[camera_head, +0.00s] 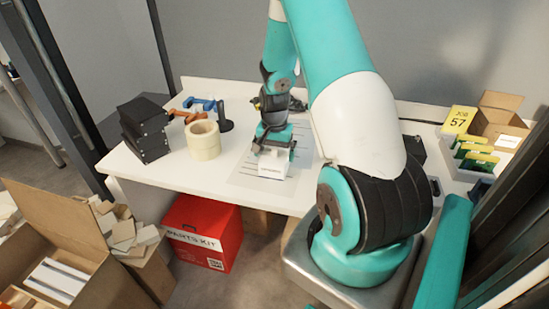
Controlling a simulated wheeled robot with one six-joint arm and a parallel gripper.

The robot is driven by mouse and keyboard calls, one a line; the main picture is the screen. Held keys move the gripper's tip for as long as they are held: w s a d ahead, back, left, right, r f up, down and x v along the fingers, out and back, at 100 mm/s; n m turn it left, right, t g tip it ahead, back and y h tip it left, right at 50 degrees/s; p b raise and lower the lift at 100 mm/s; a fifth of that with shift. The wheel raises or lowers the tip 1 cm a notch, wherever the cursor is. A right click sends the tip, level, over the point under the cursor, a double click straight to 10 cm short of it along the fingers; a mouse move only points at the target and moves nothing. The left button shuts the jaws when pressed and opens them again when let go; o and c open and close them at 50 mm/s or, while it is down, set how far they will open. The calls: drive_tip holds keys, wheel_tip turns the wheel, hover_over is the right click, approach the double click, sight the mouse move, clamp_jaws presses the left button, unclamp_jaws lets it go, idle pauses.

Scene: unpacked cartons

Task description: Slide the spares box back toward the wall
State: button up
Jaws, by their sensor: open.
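A small white box (271,171) with a dark line of print sits near the front edge of the white table (218,187). The print is too small to read, so I cannot tell for sure that it is the spares box. My gripper (273,150) points down right at the box, its dark fingers apart and open. The gripper covers the back and top of the box. I cannot tell whether the fingers touch it. A pale printed sheet (245,179) lies under and around the box.
A tape roll (203,141), black bins (146,128) and blue and orange clamps (190,112) stand to the left. A yellow "JOB 57" card (459,120), an open carton (497,122) and a tray (463,166) are at the right. A red parts kit box (203,235) is below the table.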

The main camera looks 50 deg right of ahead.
drive_tip(key=shift+f, duration=1.25)
drive_tip(key=shift+c, duration=0.2)
